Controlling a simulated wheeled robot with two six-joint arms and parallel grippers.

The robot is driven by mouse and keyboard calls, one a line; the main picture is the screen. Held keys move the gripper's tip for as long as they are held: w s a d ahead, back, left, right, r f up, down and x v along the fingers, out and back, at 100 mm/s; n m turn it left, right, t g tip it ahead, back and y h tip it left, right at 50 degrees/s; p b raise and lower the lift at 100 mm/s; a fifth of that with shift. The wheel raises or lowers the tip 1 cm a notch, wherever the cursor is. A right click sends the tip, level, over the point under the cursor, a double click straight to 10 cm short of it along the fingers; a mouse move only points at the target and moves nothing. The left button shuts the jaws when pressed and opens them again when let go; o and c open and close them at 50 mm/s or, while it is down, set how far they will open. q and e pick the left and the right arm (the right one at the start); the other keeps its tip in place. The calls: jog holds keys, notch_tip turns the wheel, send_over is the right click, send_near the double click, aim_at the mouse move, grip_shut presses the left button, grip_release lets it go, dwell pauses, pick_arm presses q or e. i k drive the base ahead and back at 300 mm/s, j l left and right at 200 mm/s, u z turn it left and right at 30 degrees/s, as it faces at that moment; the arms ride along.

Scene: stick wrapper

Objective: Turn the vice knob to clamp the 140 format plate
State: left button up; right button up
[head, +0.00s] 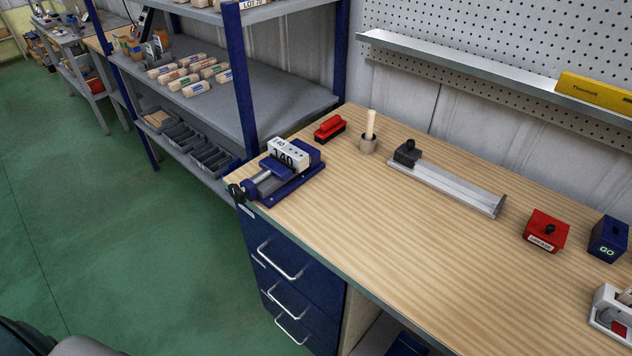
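A blue vice (284,187) stands at the left end of the wooden workbench. The white 140 format plate (287,155) sits upright between its jaws; I cannot tell whether the jaws press on it. The dark vice knob (236,191) is at the vice's near left end, by the bench's edge. Neither of my grippers shows in the head view.
A shelf rack (240,60) stands left. The bench's front middle is clear.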

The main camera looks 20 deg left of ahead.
aim_at(238, 194)
jog(key=j+z, duration=0.35)
jog(key=k+j+z, duration=0.1)
jog(key=j+z, duration=0.25)
jog(key=j, duration=0.15)
jog(key=k+j+z, duration=0.15)
jog(key=j+z, duration=0.2)
jog(key=k+j+z, duration=0.2)
jog(key=j+z, duration=0.15)
jog(key=k+j+z, duration=0.35)
jog(key=i+j, duration=0.1)
